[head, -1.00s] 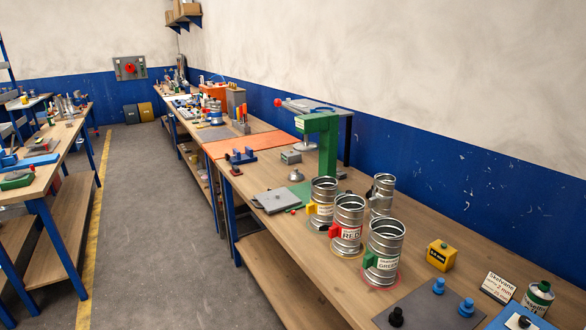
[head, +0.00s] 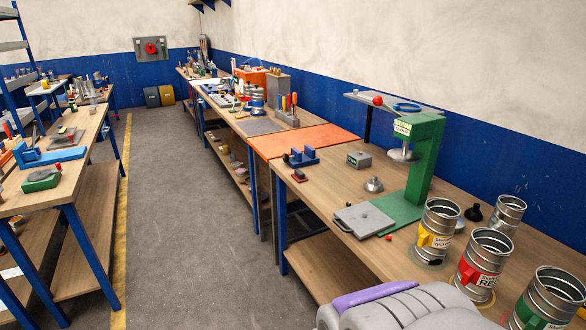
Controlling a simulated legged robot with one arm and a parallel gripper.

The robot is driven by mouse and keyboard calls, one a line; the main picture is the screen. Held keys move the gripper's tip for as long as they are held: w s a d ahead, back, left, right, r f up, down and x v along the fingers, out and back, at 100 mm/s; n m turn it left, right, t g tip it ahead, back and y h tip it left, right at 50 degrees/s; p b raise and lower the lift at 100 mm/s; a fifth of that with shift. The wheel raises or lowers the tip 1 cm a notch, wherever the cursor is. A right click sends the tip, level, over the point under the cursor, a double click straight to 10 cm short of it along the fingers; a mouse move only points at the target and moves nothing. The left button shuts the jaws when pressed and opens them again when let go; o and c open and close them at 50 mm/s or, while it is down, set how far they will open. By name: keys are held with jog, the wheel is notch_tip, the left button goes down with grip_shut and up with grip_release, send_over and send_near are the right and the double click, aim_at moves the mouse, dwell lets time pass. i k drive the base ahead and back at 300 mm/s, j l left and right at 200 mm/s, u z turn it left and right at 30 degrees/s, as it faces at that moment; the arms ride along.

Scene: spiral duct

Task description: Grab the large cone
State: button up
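A small silver cone-shaped piece (head: 373,185) stands on the right bench, left of the green press stand. A dark cone-shaped piece (head: 474,212) stands behind the metal duct cans, between the yellow-marked can and the rear plain can. I cannot tell which of these is the large cone. Part of my own grey arm or body with a purple strip shows at the bottom edge, in front of the bench. My gripper's fingers are not in view.
A green press stand (head: 418,165) rises from the bench. Duct cans marked yellow (head: 437,230), red (head: 482,262) and green (head: 549,300) line the front right. A grey plate (head: 362,220) lies at the bench edge. The grey floor aisle (head: 190,230) is clear.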

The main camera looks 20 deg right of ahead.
aim_at(374, 186)
jog(key=i+j+u, duration=0.15)
jog(key=i, duration=0.7)
jog(key=i+j+u, duration=0.15)
jog(key=i, duration=0.75)
jog(key=i+z, duration=0.6)
jog(key=z, duration=0.25)
jog(key=i+z, duration=0.55)
jog(key=z, duration=0.25)
jog(key=i+z, duration=0.15)
jog(key=z, duration=0.3)
jog(key=i+z, duration=0.15)
jog(key=z, duration=0.25)
jog(key=i+z, duration=0.1)
jog(key=z, duration=0.3)
